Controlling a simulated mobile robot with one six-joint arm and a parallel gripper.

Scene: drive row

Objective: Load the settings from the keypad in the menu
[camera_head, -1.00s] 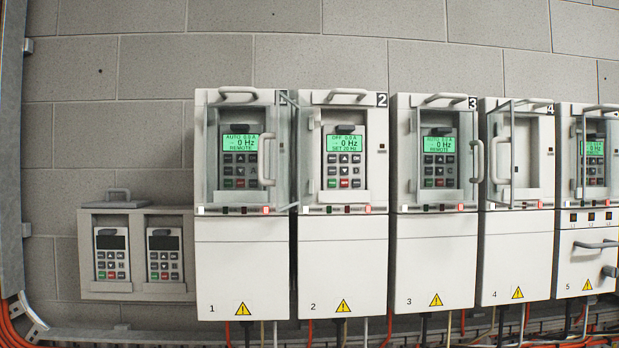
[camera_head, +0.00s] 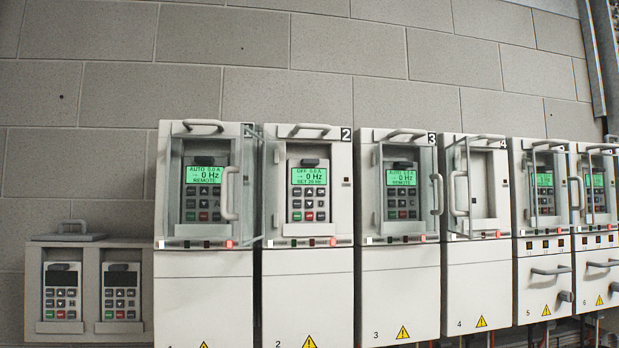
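A row of white drive cabinets hangs on the wall. Drive 1 (camera_head: 205,300) has a lit green keypad (camera_head: 204,175) reading AUTO, 0 Hz, REMOTE behind a clear door with a handle (camera_head: 229,193). Drive 2 (camera_head: 305,290) has a keypad (camera_head: 308,177) reading OFF, 0 Hz, SET 20 Hz; no pane is clearly seen over it. Drive 3 (camera_head: 400,285) has a lit keypad (camera_head: 401,178) behind a clear door. Drive 4 (camera_head: 478,280) shows an empty keypad recess. Drives 5 (camera_head: 540,295) and 6 (camera_head: 598,290) have lit keypads. My gripper is not in view.
A grey holder (camera_head: 90,280) at the lower left carries two keypads with dark screens, the left one (camera_head: 61,291) and the right one (camera_head: 121,291). Clear doors and handles stick out from several drives. A metal post (camera_head: 605,60) stands at the right.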

